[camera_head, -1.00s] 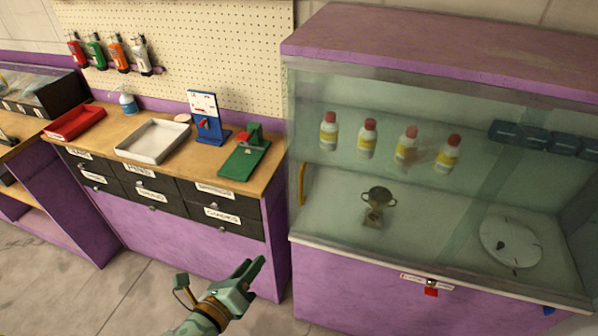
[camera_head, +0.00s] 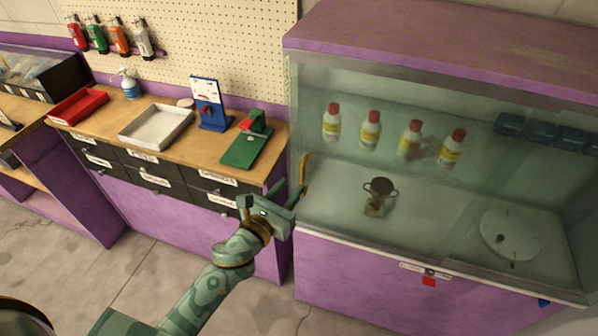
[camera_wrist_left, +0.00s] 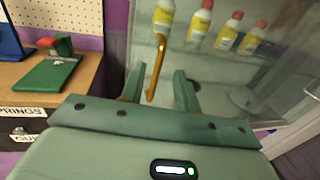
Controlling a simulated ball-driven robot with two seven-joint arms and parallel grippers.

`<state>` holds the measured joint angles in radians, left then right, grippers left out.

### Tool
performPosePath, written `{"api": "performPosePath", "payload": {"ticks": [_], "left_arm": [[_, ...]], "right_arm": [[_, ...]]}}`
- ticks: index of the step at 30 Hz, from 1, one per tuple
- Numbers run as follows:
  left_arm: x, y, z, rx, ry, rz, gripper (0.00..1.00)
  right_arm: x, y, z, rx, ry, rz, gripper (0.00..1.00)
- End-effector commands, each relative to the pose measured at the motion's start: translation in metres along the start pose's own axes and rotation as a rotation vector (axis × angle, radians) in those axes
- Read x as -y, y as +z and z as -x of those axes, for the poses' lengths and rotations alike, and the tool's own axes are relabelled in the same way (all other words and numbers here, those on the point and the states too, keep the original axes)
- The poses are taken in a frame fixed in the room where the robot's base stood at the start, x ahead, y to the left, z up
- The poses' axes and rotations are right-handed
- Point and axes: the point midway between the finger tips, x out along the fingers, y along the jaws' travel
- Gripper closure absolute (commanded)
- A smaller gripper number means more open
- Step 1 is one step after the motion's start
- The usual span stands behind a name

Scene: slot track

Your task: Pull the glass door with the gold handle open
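The upright gold handle (camera_head: 304,174) is at the left edge of the glass door (camera_head: 335,212) on the purple display cabinet. The door looks shut. My left gripper (camera_head: 287,190) is right by the handle, with its fingers pointing up toward it. In the left wrist view the gripper (camera_wrist_left: 159,88) is open. The gold handle (camera_wrist_left: 156,68) shows between its two fingers there, its lower end near fingertip level. I cannot tell whether a finger touches it. My right gripper is not in view.
Behind the glass are several bottles (camera_head: 370,130), a trophy cup (camera_head: 378,195) and a white disc (camera_head: 510,235). A red padlock-like piece (camera_head: 429,281) hangs at the cabinet's front. To the left, the workbench (camera_head: 105,130) holds trays and a green stand (camera_head: 247,148). Floor in front is clear.

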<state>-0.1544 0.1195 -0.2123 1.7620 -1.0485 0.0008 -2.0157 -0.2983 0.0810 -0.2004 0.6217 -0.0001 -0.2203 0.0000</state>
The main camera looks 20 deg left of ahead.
Motion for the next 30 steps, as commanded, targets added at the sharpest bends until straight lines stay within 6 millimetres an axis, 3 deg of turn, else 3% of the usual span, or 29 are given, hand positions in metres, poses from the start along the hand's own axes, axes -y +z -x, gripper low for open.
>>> {"api": "performPosePath", "payload": {"ticks": [3, 8, 19, 23, 30], "left_arm": [[0.0, 0.001, -0.025, 0.002, 0.0, 0.001, 0.68], [0.0, 0.0, -0.044, 0.001, 0.0, 0.002, 0.68], [0.0, -0.001, -0.051, 0.0, 0.0, 0.002, 0.68], [0.0, -0.001, -0.051, 0.0, 0.0, 0.002, 1.0], [0.002, -0.001, -0.051, 0.0, 0.0, 0.002, 1.0]], "right_arm": [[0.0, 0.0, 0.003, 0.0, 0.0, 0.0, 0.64], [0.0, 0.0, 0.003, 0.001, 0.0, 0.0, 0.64], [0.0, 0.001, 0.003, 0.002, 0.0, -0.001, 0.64], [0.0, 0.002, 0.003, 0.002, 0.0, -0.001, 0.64], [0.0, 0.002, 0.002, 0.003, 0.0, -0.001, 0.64]]}}
